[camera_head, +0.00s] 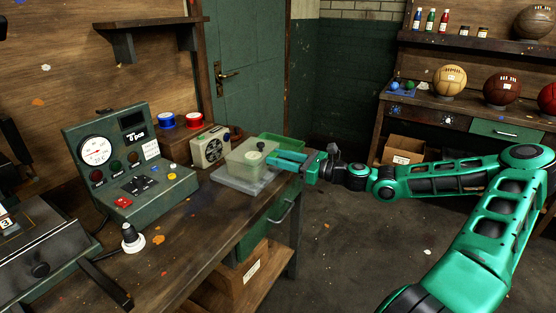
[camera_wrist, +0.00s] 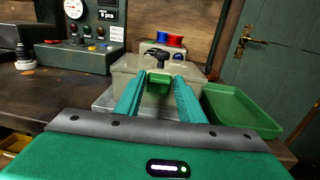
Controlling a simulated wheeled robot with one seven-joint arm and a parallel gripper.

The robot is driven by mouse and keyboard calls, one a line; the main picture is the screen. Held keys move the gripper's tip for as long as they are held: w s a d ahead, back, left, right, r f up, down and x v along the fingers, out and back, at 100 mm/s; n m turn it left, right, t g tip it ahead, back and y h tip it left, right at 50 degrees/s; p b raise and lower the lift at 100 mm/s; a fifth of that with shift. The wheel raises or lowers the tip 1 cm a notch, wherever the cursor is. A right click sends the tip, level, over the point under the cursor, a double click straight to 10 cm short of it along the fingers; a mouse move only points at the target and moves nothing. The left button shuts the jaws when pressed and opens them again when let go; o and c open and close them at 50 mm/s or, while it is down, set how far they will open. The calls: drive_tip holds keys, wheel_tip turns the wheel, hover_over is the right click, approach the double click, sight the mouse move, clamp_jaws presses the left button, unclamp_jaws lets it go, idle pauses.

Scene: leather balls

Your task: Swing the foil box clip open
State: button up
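The foil box (camera_head: 247,160) is a pale, see-through box with a dark knob on its lid. It stands on a grey slab near the workbench's right edge. In the wrist view the box (camera_wrist: 128,66) is straight ahead, with a small green clip (camera_wrist: 158,82) on its near face. My gripper (camera_head: 277,158) reaches the box from the right. In the wrist view the gripper's fingers (camera_wrist: 160,88) are apart, one on each side of the clip. I cannot tell whether they touch it. The clip is hard to make out in the head view.
A green tray (camera_wrist: 240,110) lies right beside the box. A cream box with a round dial (camera_head: 210,147), red and blue spools and a green control panel (camera_head: 130,165) stand to the left. A shelf with balls (camera_head: 450,80) is at the back right. The floor between is clear.

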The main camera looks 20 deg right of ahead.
drive_tip(key=c, duration=0.5)
